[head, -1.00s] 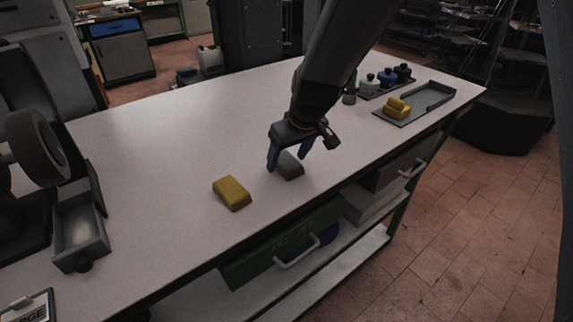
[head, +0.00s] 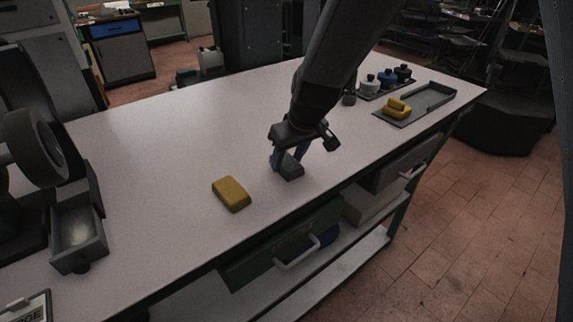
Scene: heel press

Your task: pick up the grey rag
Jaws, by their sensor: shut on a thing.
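The grey rag (head: 290,171) is a small dark grey block-like bundle on the pale bench top, right of the yellow block. My gripper (head: 288,164) points down over it with its blue fingers closed in on the rag. The fingers partly cover the rag. The rag appears to be still at the bench surface; any small gap under it cannot be told.
A yellow block (head: 232,193) lies just left of my gripper. A grey tray (head: 432,98) with another yellow piece (head: 397,108) and several small bottles (head: 387,77) stand at the back right. An open metal drawer box (head: 79,236) is at left.

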